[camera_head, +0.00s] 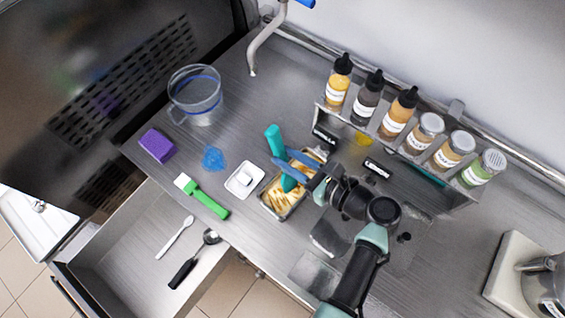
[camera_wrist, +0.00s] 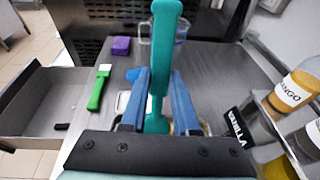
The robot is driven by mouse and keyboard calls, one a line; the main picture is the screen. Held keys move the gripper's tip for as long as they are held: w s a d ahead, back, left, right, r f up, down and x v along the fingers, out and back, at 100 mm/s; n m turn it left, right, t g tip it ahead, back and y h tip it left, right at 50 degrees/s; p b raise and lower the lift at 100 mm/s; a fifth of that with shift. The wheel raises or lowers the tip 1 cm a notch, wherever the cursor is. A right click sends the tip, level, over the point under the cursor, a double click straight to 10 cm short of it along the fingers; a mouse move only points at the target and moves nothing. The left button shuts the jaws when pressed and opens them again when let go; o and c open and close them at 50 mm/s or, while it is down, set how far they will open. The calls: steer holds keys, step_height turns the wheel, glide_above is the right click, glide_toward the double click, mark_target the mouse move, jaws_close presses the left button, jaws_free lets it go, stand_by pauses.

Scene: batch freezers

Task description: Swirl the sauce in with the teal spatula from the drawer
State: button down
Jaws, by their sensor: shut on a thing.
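The teal spatula (camera_head: 274,138) is held upright in my gripper (camera_head: 300,161), its blue fingers shut on the handle. In the wrist view the spatula (camera_wrist: 165,40) rises between the two fingers of my gripper (camera_wrist: 160,82). Its lower end is in or just over a small metal pan (camera_head: 283,213) filled with pale yellow gelato with darker streaks; the exact contact is hidden. The open drawer (camera_head: 120,247) at the lower left holds a white spoon (camera_head: 175,238) and a black-handled scoop or spoon (camera_head: 194,260).
A rack of sauce bottles and jars (camera_head: 398,125) stands behind my gripper to the right. A white dish (camera_head: 245,180), green brush (camera_head: 203,198), blue cloth (camera_head: 213,158), purple sponge (camera_head: 157,145) and clear jug (camera_head: 196,96) lie to the left. A faucet (camera_head: 262,45) is at the back.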

steer(key=shift+w+d+b, duration=1.35)
steer(key=shift+w+d, duration=0.75)
steer(key=shift+w, duration=0.25)
steer(key=s+a+p, duration=0.1)
steer(key=s+p, duration=0.1)
steer(key=s+a+p, duration=0.1)
steer(key=a+p, duration=0.1)
steer(key=p, duration=0.1)
steer(key=shift+s+a+r, duration=0.1)
steer(key=shift+s+r, duration=0.1)
steer(key=shift+s, duration=0.15)
step_height(320, 180, up, 8)
steer(key=p, duration=0.8)
